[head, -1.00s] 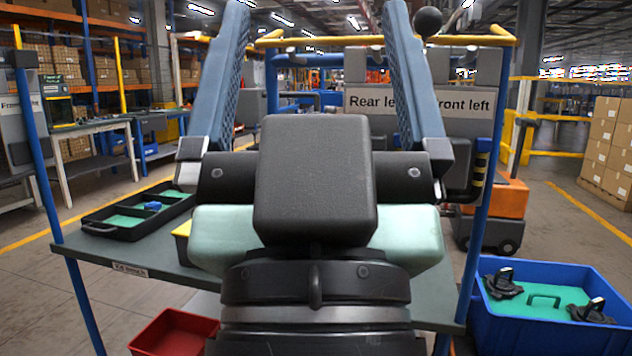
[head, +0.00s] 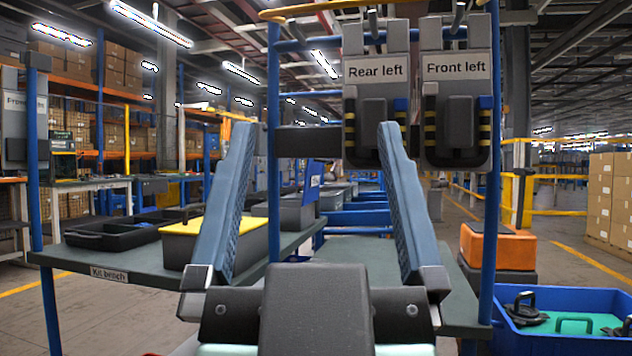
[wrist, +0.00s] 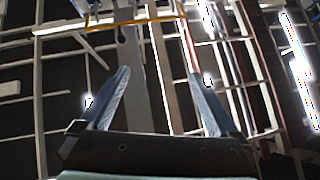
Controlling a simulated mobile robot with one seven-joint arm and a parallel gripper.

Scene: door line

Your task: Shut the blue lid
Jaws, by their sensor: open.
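A blue panel (head: 313,174) with a small white label stands upright at the back of a dark grey box (head: 298,211) on the kit bench, left of centre in the head view. It appears to be the blue lid, standing open. The left finger and a blue post partly hide this area. My gripper (head: 317,128) is in front of the bench, its two blue fingers wide apart and pointing up, with nothing between them. In the wrist view my gripper (wrist: 157,72) is also open and empty, facing the ceiling beams; no lid shows there.
A box with a yellow lid (head: 195,228) and a black tray (head: 115,235) stand on the kit bench (head: 130,267). Blue posts (head: 274,200) rise around the bench. Panels marked Rear left (head: 376,72) and Front left (head: 455,70) hang behind. A blue bin (head: 560,340) is at right.

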